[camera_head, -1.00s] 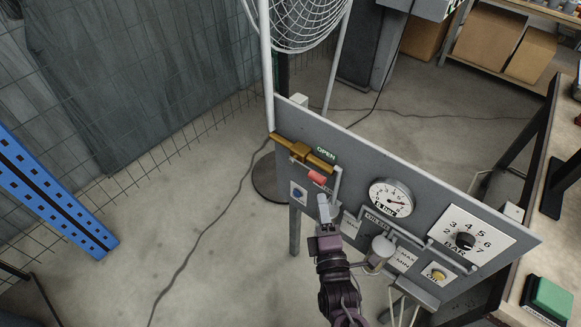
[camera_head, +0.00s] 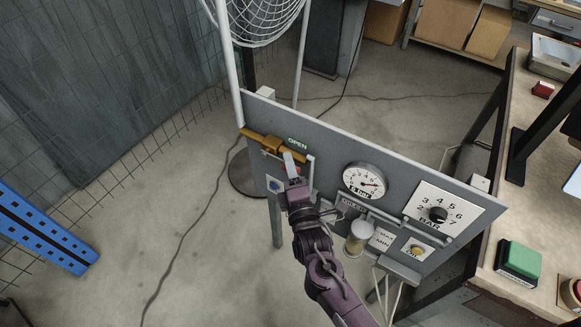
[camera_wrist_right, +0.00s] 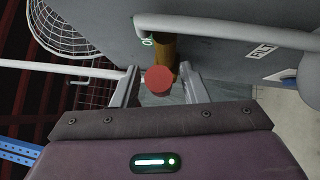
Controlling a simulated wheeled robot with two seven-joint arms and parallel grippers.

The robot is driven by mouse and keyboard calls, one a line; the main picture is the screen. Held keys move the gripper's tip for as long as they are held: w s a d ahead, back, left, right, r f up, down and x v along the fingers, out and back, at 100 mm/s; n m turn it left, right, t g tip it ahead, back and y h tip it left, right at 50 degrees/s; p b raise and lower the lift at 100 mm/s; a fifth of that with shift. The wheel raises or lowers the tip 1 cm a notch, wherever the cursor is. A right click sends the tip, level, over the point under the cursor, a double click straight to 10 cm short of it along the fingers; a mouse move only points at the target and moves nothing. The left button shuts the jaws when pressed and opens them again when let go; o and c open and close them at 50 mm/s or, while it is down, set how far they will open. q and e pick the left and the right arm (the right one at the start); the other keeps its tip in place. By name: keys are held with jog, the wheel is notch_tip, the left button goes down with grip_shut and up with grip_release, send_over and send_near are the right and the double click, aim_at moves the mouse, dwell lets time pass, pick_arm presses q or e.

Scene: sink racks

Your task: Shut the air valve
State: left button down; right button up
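The air valve (camera_head: 262,140) is a brass-coloured fitting at the upper left of a grey panel, beside an "OPEN" label (camera_head: 298,144). Its red end (camera_head: 294,170) is partly hidden by my right gripper in the head view. My right gripper (camera_head: 291,164) is at the valve. In the right wrist view, my right gripper (camera_wrist_right: 158,76) is open, with one finger on each side of the round red end (camera_wrist_right: 159,79); the brass part (camera_wrist_right: 164,47) shows behind it. I cannot tell whether a finger touches it. My left gripper is not in view.
The panel (camera_head: 330,150) carries a pressure gauge (camera_head: 364,182), a BAR dial (camera_head: 438,214), a filter bowl (camera_head: 358,238) and pipes close to my right arm. A wire basket (camera_head: 262,20) stands behind. A workbench (camera_head: 500,200) is at the right.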

grip_shut()
